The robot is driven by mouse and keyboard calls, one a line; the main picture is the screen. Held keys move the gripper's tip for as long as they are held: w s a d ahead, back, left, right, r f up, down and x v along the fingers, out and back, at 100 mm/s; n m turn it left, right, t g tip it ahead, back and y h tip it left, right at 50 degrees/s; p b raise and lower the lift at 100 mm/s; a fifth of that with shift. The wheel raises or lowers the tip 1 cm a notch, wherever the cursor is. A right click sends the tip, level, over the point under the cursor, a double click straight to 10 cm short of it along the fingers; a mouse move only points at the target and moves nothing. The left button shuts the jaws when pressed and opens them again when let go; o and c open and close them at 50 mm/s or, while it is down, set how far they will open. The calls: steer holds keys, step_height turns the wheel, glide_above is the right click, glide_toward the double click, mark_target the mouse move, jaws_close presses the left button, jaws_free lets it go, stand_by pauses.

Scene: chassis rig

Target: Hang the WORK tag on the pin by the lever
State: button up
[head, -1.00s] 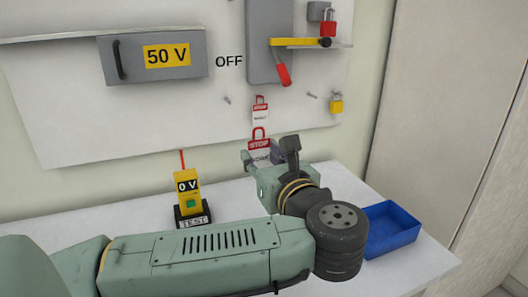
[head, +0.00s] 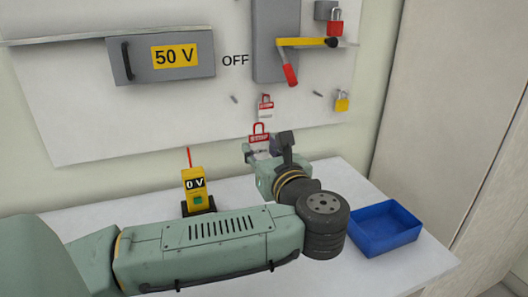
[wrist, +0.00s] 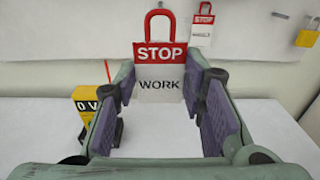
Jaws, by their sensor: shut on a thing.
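My gripper (head: 263,152) is shut on the WORK tag (wrist: 160,72), a white tag with a red STOP band and a red loop on top. It stands upright between the fingers, loop up, in the wrist view; in the head view the tag (head: 259,138) is partly hidden by the gripper. It is in front of the lower board, below another hanging tag. The lever (head: 290,74) has a red handle and sits on a grey box above. Bare pins show below it, one to the left (head: 234,99) and one to the right (head: 318,93).
A second STOP tag (head: 265,106) hangs on the board between the bare pins. A yellow padlock (head: 342,103) hangs at right, and a red padlock (head: 335,21) is above. A yellow tester (head: 194,188) reading 0 V stands left on the table; a blue tray (head: 386,228) is right.

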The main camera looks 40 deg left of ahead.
steer(key=shift+r+p+x, duration=0.2)
steer(key=shift+p+x, duration=0.05)
steer(key=shift+x, duration=3.15)
steer(key=shift+r+p+x, duration=0.2)
steer(key=shift+x, duration=3.25)
steer(key=shift+r+p+x, duration=0.2)
steer(key=shift+p+x, duration=0.05)
steer(key=shift+x, duration=3.15)
steer(key=v, duration=0.8)
steer(key=shift+d+b, duration=0.35)
steer(key=shift+d, duration=0.05)
steer(key=shift+s, duration=0.1)
